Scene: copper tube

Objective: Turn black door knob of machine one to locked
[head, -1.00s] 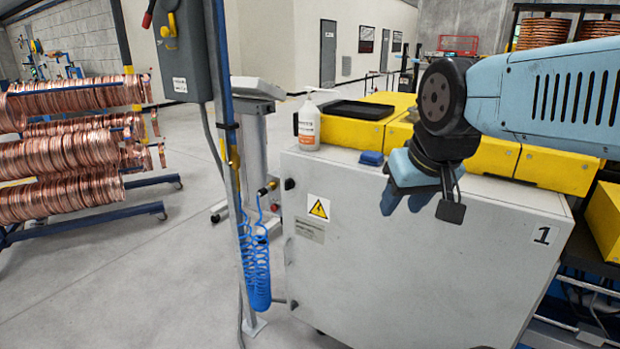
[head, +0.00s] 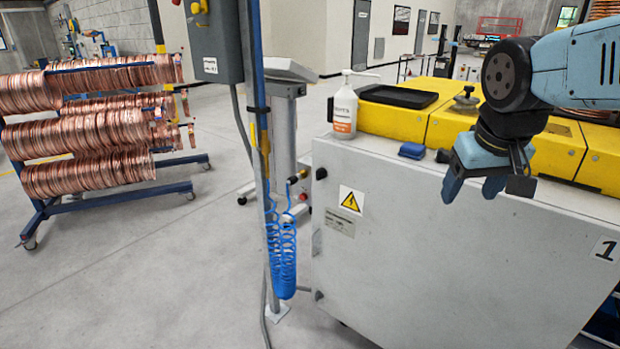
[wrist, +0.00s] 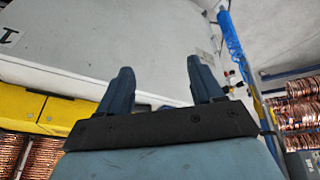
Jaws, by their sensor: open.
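Machine one is the light grey cabinet (head: 430,260) with a "1" plate (head: 606,249) at its right. The black door knob (head: 321,173) is a small dark knob near the upper left corner of its front, left of the yellow warning sign (head: 351,200). Its turn position is too small to read. My gripper (head: 473,188) is open and empty, pointing down in front of the cabinet's upper edge, well right of the knob and apart from it. In the wrist view, the open fingers (wrist: 160,72) show with the cabinet front (wrist: 120,40) beyond them.
A blue post (head: 258,100) with a coiled blue hose (head: 282,250) stands left of the cabinet, near the knob. The floor at left is clear up to the copper coil rack (head: 90,205).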

